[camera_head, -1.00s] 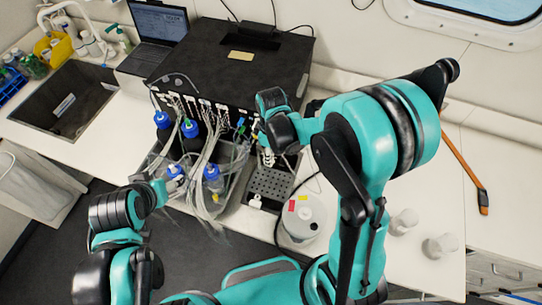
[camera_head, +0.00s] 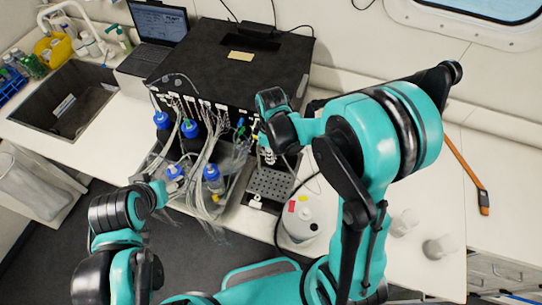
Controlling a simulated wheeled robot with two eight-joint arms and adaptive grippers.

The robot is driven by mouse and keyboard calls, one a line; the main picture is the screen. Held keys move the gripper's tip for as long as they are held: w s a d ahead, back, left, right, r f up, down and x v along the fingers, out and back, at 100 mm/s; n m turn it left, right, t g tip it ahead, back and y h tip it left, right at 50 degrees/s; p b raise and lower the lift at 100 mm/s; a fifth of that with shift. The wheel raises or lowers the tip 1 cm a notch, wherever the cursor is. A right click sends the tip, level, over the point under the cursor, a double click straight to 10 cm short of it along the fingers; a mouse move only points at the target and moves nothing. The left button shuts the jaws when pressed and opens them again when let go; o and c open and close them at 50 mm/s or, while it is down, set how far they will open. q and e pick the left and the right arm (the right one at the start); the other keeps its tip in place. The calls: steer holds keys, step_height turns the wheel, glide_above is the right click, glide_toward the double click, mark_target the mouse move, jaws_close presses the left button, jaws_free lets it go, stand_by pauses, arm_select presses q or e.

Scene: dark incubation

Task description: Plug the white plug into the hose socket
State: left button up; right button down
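The black instrument (camera_head: 235,65) stands on the bench, with a row of hose connections and pale tubes on its front face (camera_head: 205,108). My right gripper (camera_head: 254,136) is at the right end of this face, largely hidden by its own wrist. I cannot tell whether it is open or shut, or whether it holds anything. I cannot make out the white plug or the hose socket for certain among the small fittings there. My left gripper (camera_head: 162,188) is low at the left, beside the blue-capped bottles (camera_head: 213,180); its fingers are too small to read.
Tubes (camera_head: 205,165) hang over a grey tray of bottles. A perforated rack (camera_head: 270,184) and a round white container (camera_head: 300,218) stand right of it. Two clear beakers (camera_head: 404,222) are on the right bench. A sink (camera_head: 65,103) and laptop (camera_head: 158,22) are at the left.

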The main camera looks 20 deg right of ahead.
steer(key=shift+r+p, duration=2.1)
steer(key=shift+r, duration=0.9)
steer(key=shift+r, duration=0.1)
steer(key=shift+r+p, duration=0.7)
steer(key=shift+r, duration=0.2)
steer(key=shift+s+a+b, duration=0.15)
steer(key=shift+a+b, duration=0.05)
steer(key=shift+b, duration=0.1)
steer(key=s+a, duration=0.5)
steer(key=a, duration=0.2)
steer(key=shift+d+f+b, duration=0.15)
steer(key=shift+f+b, duration=5.2)
steer(key=shift+f, duration=0.45)
steer(key=shift+d+f+b, duration=0.15)
steer(key=shift+f+b, duration=5.2)
steer(key=shift+f, duration=0.4)
steer(key=shift+f+b, duration=0.7)
steer(key=shift+b, duration=0.2)
